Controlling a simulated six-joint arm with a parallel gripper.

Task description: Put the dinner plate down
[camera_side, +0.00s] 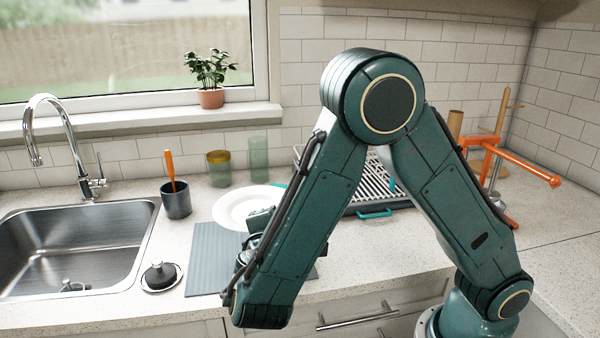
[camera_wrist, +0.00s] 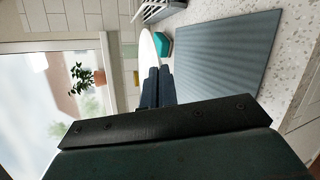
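The white dinner plate (camera_side: 228,208) shows in the side view behind the grey ridged mat (camera_side: 210,262), roughly level, its right part hidden by my arm. In the wrist view the plate (camera_wrist: 147,48) is seen nearly edge-on, running away from the fingertips. My gripper (camera_side: 262,220) is at the plate's near right rim, mostly behind my arm. In the wrist view my gripper (camera_wrist: 156,80) has its dark fingers close together on the plate's rim. The mat (camera_wrist: 225,55) lies to the right there. I cannot tell how far the plate is above the counter.
A dish rack (camera_side: 350,190) stands behind my arm, with an orange stand (camera_side: 515,160) to its right. A dark cup (camera_side: 176,202) with an orange-handled utensil, two glasses (camera_side: 218,168) and the sink (camera_side: 75,240) are to the left. A black stopper (camera_side: 160,275) sits beside the mat.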

